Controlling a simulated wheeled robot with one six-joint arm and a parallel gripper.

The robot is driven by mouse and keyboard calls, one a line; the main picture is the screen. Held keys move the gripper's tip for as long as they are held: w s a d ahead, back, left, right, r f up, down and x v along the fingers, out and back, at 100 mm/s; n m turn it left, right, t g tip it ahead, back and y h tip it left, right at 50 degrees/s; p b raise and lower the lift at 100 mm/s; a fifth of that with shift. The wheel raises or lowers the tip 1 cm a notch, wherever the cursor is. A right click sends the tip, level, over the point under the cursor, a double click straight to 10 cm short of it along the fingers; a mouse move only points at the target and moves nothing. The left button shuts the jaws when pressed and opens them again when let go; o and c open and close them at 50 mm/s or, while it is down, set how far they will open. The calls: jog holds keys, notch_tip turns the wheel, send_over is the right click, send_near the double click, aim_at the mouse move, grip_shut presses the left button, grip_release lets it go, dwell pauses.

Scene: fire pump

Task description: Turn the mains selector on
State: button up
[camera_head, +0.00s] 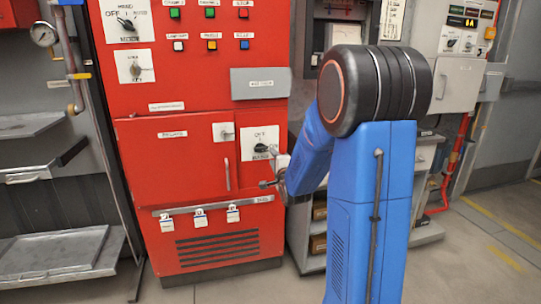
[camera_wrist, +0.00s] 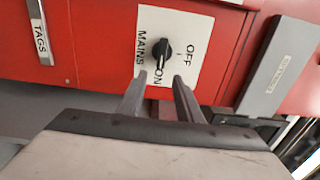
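The mains selector is a black rotary knob (camera_wrist: 161,54) on a white plate (camera_wrist: 203,30) marked OFF, ON and MAINS. In the head view the knob (camera_head: 262,148) sits on the lower right of the red cabinet. In the wrist view the plate appears turned sideways, with OFF at the right and ON below the knob. The knob's grip runs roughly up and down there, its lower end towards ON; which end is the pointer is hard to tell. My gripper (camera_wrist: 158,92) is open and empty. Its fingers are apart, in front of the plate, with the knob beyond the gap.
A grey label box (camera_head: 260,83) juts out above the selector, and it shows at the right of the wrist view (camera_wrist: 283,68). A vertical door handle (camera_head: 227,174) is to the selector's left. Tags (camera_head: 200,218) hang below. Metal shelves (camera_head: 60,255) stand at the left.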

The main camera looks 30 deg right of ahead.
jog(key=v, duration=0.9)
jog(key=shift+s+a, duration=0.1)
jog(key=shift+s, duration=0.05)
jog(key=s+a+f+n+g+y, duration=0.1)
jog(key=s+a+n+g+y, duration=0.2)
jog(key=s+a+n+g, duration=0.55)
jog(key=s+a+f+n+g, duration=0.1)
jog(key=s+a+n, duration=0.2)
jog(key=s, duration=0.5)
jog(key=s+a+n+g+y, duration=0.1)
jog(key=s+a+n, duration=0.3)
jog(key=s, duration=0.5)
jog(key=s+a+f+n+g+y, duration=0.1)
jog(key=s+a+n, duration=0.3)
jog(key=s, duration=0.5)
jog(key=shift+s+a+f+n+g, duration=0.3)
jog(key=shift+n+g, duration=0.25)
jog(key=shift+n, duration=0.3)
